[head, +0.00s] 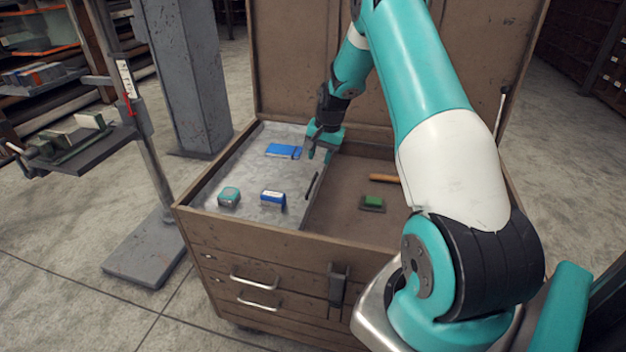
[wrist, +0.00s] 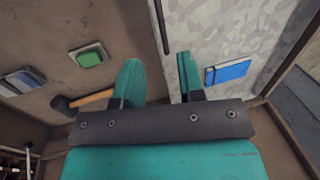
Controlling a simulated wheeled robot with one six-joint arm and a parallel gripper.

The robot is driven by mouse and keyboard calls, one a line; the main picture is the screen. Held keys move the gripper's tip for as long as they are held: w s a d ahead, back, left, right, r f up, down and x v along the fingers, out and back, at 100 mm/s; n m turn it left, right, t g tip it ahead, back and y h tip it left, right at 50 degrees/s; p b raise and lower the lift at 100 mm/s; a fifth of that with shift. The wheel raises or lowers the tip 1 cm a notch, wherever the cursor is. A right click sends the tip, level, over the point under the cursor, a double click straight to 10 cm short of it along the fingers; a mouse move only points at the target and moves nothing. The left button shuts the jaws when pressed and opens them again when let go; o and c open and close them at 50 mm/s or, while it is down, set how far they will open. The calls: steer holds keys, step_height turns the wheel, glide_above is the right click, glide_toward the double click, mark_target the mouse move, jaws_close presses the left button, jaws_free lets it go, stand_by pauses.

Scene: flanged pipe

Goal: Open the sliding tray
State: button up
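The sliding tray (head: 245,170) is a grey metal tray in the left part of the brown chest. A short black handle (head: 312,186) stands along its right edge; in the wrist view the tray (wrist: 225,32) is on the right and the handle (wrist: 159,27) is at the top middle. My gripper (head: 319,155) points down over the tray's right edge, farther back than the handle and apart from it. In the wrist view its two fingers (wrist: 158,78) are spread with nothing held between them.
A blue item (head: 283,151), a teal tape measure (head: 229,196) and a blue-white box (head: 272,199) lie on the tray. Right of it, the chest floor holds a green-topped item (head: 373,202) and a wooden-handled hammer (wrist: 92,98). The chest's raised lid (head: 300,60) stands behind.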

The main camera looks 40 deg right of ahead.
mark_target(312, 184)
steer(key=f, duration=0.3)
steer(key=w+f, duration=0.1)
steer(key=f, duration=0.2)
steer(key=a+f, duration=0.1)
steer(key=f, duration=0.2)
steer(key=shift+w+f+p, duration=0.25)
steer(key=shift+w+p, duration=0.1)
steer(key=shift+p, duration=0.05)
steer(key=shift+a, duration=0.1)
jaws_close()
